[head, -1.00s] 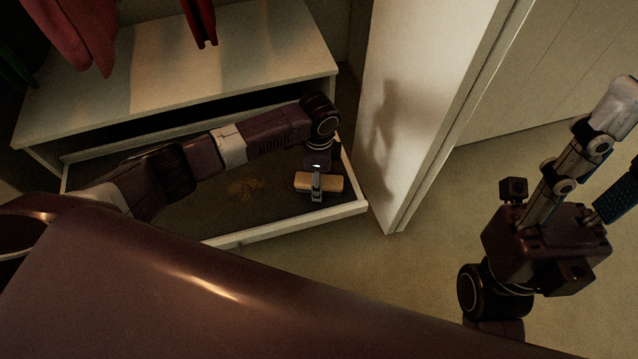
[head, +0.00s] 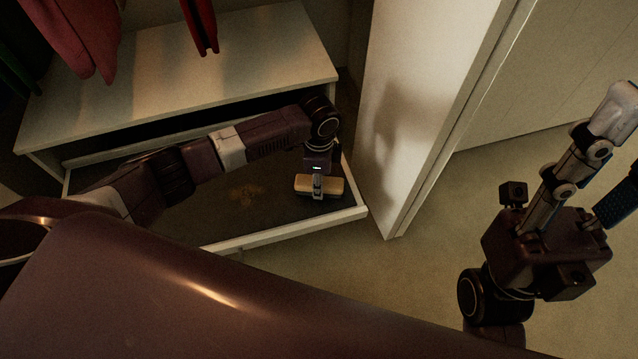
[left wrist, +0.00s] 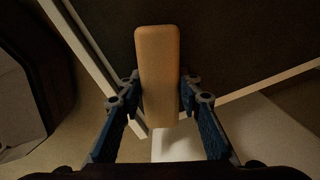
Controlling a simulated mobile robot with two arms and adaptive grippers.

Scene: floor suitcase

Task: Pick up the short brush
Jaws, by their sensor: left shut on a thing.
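The short brush (head: 334,187) looks like a tan, rounded wooden block, in the open drawer's right part in the head view. It also shows upright in the picture in the left wrist view (left wrist: 158,60). My left gripper (head: 318,187) is shut on the brush, one finger on each long side; both fingers show in the left wrist view (left wrist: 160,88). Bristles are hidden beneath the block. I cannot tell if the brush touches the drawer floor. My right gripper (head: 618,150) is at the right, fingers apart and empty, away from the drawer.
The white drawer (head: 290,233) is pulled out below a white cabinet top (head: 190,70). A brown patch (head: 246,191) marks its dark floor. A white door panel (head: 410,110) stands close to the drawer's right. Red clothes (head: 90,40) hang above. Floor at right is clear.

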